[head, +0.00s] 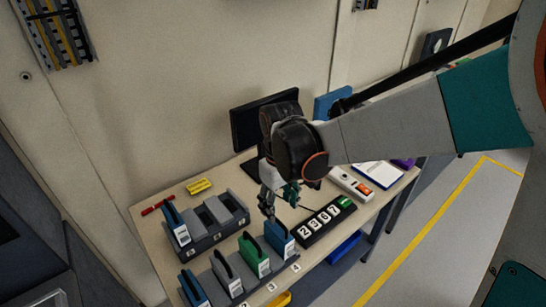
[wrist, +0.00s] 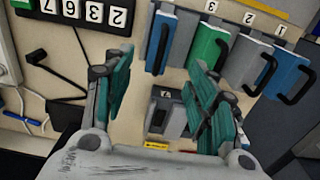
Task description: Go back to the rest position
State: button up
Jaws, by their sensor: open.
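My gripper (head: 278,203) is open and empty above the bench, in front of the dark monitor. In the wrist view its two teal-padded fingers (wrist: 160,78) are spread apart with nothing between them. In the head view a front rack holds a blue cassette (head: 279,238) at label 4, a green cassette (head: 254,256) at label 3 and a blue cassette (head: 193,288) at the near left. My gripper is above and behind these, apart from them. My arm reaches in from the right.
A rear rack (head: 207,241) holds a blue cassette (head: 176,225) and grey slots. A black number panel (head: 325,222), a white device (head: 350,184) and a dark monitor (head: 262,118) stand near my gripper. A yellow block (head: 199,186) lies at the back. Floor right of the bench is clear.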

jog(key=d+r+m+t, duration=0.1)
jog(key=d+r+t, duration=0.1)
jog(key=d+r, duration=0.25)
jog(key=s+d+r+m+t, duration=0.5)
jog(key=s+d, duration=0.4)
jog(key=s, duration=0.4)
jog(key=shift+d+r+m, duration=0.4)
jog(key=shift+r, duration=0.15)
